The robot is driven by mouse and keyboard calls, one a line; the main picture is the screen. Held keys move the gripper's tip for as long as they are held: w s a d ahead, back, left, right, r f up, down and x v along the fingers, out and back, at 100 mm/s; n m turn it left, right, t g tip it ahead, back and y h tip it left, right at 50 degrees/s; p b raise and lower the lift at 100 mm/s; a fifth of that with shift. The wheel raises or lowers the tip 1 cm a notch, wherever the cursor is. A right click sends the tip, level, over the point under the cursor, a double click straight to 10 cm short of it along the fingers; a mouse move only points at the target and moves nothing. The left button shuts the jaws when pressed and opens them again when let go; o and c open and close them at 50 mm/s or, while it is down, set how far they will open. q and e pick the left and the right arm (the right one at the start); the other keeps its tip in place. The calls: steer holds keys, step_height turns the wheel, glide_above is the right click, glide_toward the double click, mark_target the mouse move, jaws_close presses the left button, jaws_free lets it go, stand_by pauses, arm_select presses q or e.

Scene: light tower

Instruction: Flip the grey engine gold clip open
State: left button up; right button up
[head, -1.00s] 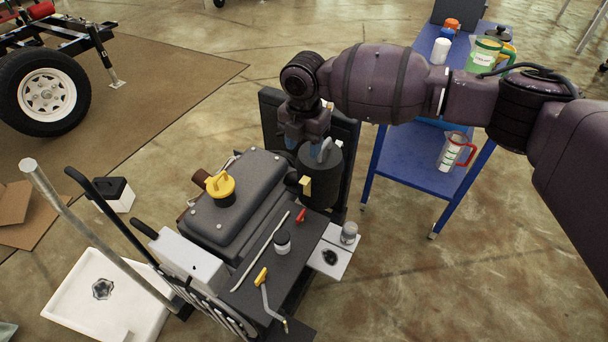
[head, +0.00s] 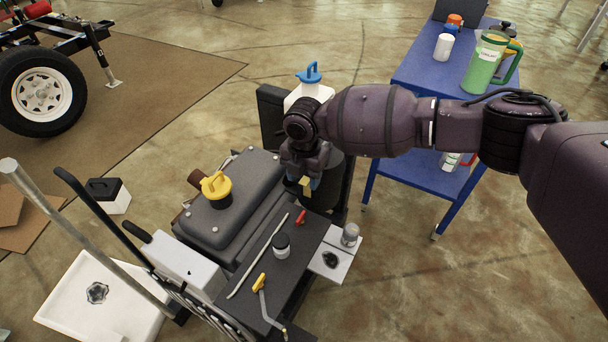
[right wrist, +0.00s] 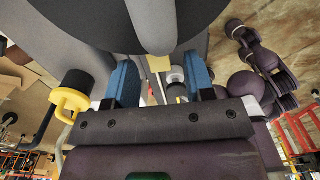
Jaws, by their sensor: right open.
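The grey engine (head: 235,225) stands on the cart, with a dark cylinder (head: 327,190) at its right end. The small gold clip (head: 306,187) shows on the cylinder's near side, partly hidden by my right gripper (head: 302,180). In the right wrist view the clip (right wrist: 159,63) lies between the blue fingers of my open right gripper (right wrist: 160,80), below a pale bar on the dark cylinder (right wrist: 90,25). The fingers are apart on either side of it; contact is not clear. My left gripper is not in view.
A yellow cap (head: 216,187) stands up from the engine. A shelf (head: 275,270) in front holds a small jar, a rod and a yellow-handled tool. A blue cart (head: 420,170) with a green jug (head: 487,65) stands behind. A white tray (head: 70,310) lies on the floor.

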steer(key=shift+c, duration=0.5)
steer(key=c, duration=0.7)
jaws_close()
